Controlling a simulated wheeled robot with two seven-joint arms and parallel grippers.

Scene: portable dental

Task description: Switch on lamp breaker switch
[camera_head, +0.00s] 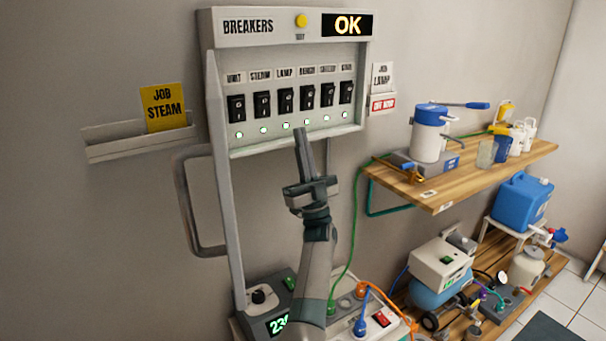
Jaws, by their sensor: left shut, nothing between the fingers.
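The breaker panel (214,90) hangs on a frame, with a row of several black rocker switches. The lamp switch (286,101) is third from the left, under the label LAMP (285,72). The small light below it (285,126) glows green, as do the others in the row. A display (347,25) at the top reads OK. My left gripper (301,133) is shut and empty, pointing up. Its tips appear just below the switch row, near the lamp and bench switches; I cannot tell whether they touch the panel. My right gripper is out of view.
A yellow button (301,21) tops the panel. A wooden shelf (450,193) with equipment is at right. Cables and a power unit sit below.

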